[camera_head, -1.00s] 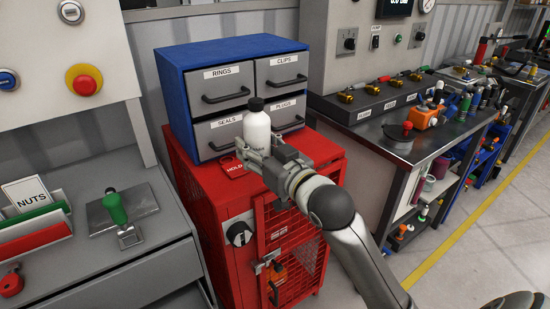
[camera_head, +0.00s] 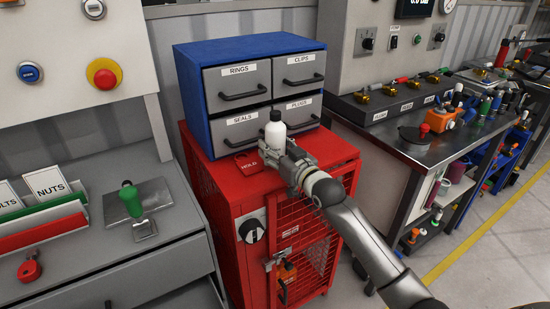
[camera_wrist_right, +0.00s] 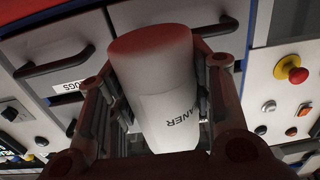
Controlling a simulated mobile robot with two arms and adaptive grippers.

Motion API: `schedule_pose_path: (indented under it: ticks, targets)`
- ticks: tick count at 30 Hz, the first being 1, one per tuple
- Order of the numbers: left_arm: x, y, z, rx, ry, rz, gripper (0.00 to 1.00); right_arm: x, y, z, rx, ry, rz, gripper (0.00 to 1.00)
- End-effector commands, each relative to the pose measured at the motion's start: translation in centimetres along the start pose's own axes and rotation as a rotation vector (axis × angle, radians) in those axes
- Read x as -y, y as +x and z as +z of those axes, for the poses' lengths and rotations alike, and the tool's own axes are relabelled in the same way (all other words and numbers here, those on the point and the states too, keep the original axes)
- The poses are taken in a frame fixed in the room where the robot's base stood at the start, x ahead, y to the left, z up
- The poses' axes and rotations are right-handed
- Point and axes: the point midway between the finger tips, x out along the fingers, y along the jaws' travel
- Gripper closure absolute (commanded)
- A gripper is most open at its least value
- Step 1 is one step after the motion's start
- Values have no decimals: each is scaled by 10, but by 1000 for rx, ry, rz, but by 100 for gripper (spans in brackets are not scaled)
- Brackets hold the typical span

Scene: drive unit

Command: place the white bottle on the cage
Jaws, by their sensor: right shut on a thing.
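The white bottle (camera_head: 275,133) with a black cap is upright over the top of the red cage (camera_head: 205,190), in front of the blue drawer unit. My right gripper (camera_head: 279,153) is shut around the bottle's lower body. In the right wrist view the bottle (camera_wrist_right: 158,85) sits between the two fingers, with part of a label reading "ANER" showing. The gripper hides the bottle's lower part in the head view, so I cannot tell whether its base touches the cage top. My left gripper is not in view.
The blue drawer unit (camera_head: 195,105) with grey drawers stands on the back of the cage top. A red HOLD tag (camera_head: 247,163) lies left of the bottle. A grey bench with a green-handled lever (camera_head: 131,200) is left; a tool bench (camera_head: 395,150) is right.

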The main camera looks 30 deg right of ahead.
Motion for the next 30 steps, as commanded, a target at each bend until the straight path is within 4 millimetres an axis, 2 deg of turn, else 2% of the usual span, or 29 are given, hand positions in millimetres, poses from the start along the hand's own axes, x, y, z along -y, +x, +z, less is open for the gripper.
schedule_pose_path:
  ticks: [7,20,21,25,30]
  targets:
    - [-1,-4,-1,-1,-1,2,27,-3,3,30,1,0,2,86]
    - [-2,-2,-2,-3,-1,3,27,-2,3,38,-2,-1,1,86]
    - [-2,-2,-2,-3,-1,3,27,-2,3,38,1,0,1,48]
    - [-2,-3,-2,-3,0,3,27,-2,3,38,1,0,1,32]
    - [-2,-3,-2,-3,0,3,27,-2,2,38,1,0,1,32]
